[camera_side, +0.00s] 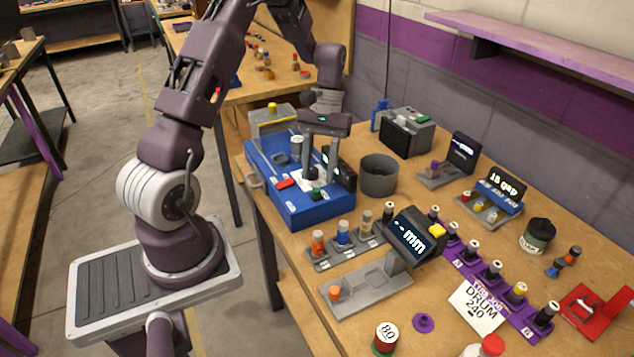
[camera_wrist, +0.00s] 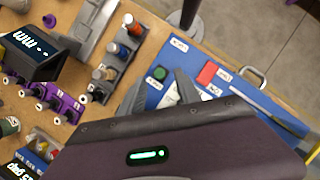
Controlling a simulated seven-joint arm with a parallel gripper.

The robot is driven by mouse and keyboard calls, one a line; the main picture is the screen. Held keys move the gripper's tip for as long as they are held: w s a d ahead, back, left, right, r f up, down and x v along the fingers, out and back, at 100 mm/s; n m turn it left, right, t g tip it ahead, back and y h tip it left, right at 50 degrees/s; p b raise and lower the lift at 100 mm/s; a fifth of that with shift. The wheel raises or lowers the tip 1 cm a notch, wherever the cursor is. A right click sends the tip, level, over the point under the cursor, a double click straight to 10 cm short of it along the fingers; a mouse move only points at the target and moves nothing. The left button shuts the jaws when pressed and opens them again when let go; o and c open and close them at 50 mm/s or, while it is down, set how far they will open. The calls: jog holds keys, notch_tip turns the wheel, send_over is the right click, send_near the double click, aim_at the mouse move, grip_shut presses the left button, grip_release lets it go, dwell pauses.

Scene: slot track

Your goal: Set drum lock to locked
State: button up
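A blue machine box (camera_side: 318,213) stands at the table's left end; its panel also shows in the wrist view (camera_wrist: 236,105). On its top are a red block-shaped control (camera_side: 285,183), also in the wrist view (camera_wrist: 206,74), and a round green button (camera_side: 316,193), also in the wrist view (camera_wrist: 160,73). Small white labels sit beside them, too small to read, so I cannot tell which part is the drum lock. My gripper (camera_side: 318,173) points down over the panel near the green button. My gripper body hides part of the panel.
A grey round bin (camera_side: 379,176) stands right of the blue box. A grey rack of small bottles (camera_side: 345,246) and a tilted "mm" display (camera_side: 412,236) stand in front. A purple rack (camera_side: 492,278) and a "DRUM 240" card (camera_side: 479,307) lie further right.

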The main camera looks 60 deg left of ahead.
aim_at(316, 189)
jog(key=x, duration=0.3)
jog(key=shift+d+f, duration=0.1)
grip_shut()
dwell(1.3)
